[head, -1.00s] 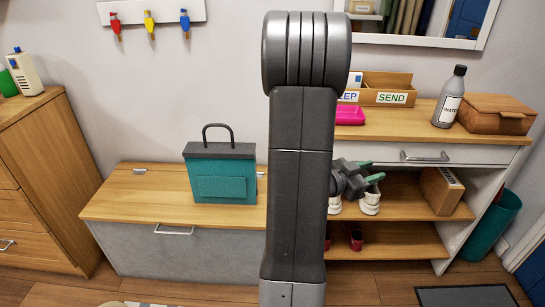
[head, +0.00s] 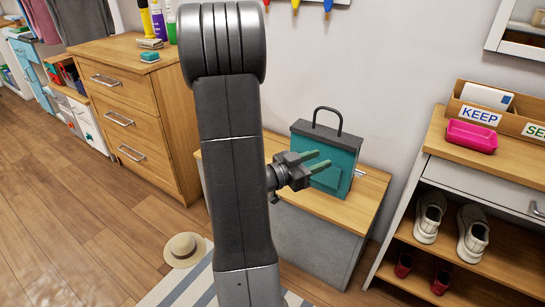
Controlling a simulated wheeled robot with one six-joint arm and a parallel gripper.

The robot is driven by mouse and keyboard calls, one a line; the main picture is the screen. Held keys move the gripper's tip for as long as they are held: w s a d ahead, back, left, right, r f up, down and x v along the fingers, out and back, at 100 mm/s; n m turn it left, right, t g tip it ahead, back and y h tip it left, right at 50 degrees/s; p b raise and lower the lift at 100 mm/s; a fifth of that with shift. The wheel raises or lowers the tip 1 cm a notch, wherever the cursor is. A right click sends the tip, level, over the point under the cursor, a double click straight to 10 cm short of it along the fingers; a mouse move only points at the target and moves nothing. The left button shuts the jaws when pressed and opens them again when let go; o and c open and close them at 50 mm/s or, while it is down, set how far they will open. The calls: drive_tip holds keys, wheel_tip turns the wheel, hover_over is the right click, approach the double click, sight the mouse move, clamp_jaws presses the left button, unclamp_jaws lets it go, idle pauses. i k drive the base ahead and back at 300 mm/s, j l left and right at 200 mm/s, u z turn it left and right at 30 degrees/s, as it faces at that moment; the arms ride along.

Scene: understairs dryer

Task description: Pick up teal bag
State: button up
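The teal bag (head: 338,170) stands upright on the wooden top of a low grey bench (head: 373,193). It has a dark grey top and a dark arched handle (head: 328,118). My gripper (head: 323,163) shows in front of the bag in the head view, its two greenish fingers pointing right with a gap between them. The gripper is open and empty. It overlaps the bag's lower left front in the picture; I cannot tell how far apart they are. My arm hides the bench's left part.
A wooden drawer cabinet (head: 126,108) stands at the left. A shelf unit with white shoes (head: 470,232) and a pink tray (head: 471,136) is at the right. A straw hat (head: 184,249) and a striped rug (head: 190,287) lie on the floor. Open floor extends left.

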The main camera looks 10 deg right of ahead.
sight(339, 148)
drive_tip(key=l+u, duration=0.45)
drive_tip(key=l, duration=0.25)
drive_tip(key=l+u, duration=0.45)
drive_tip(key=l, duration=0.3)
drive_tip(key=k, duration=0.05)
